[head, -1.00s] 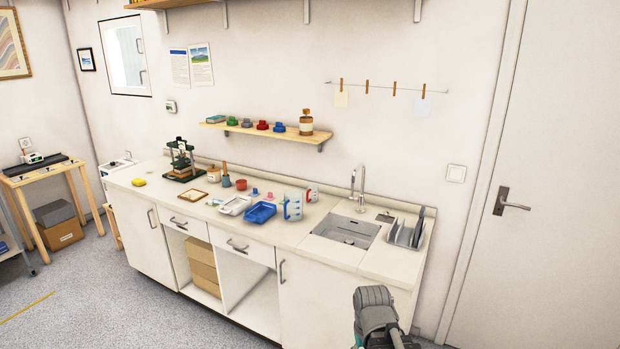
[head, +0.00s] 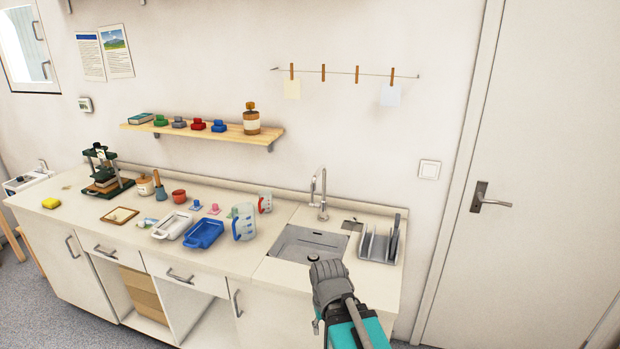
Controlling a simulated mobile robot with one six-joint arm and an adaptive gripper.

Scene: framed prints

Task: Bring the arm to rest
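My arm (head: 345,312) rises from the bottom edge of the head view, right of the middle, in front of the sink cabinet. Its grey upper part overlaps the front edge of the counter and the sink in the picture. I cannot make out any gripper fingertips, so the gripper itself does not clearly show. I see nothing held.
The counter (head: 252,256) carries a sink (head: 300,243), a dish rack (head: 378,246), a blue tray (head: 204,233), a white tray (head: 172,225), measuring jugs (head: 243,221) and a small press (head: 104,170). A shelf (head: 220,134) hangs above. A closed door (head: 520,180) stands at right.

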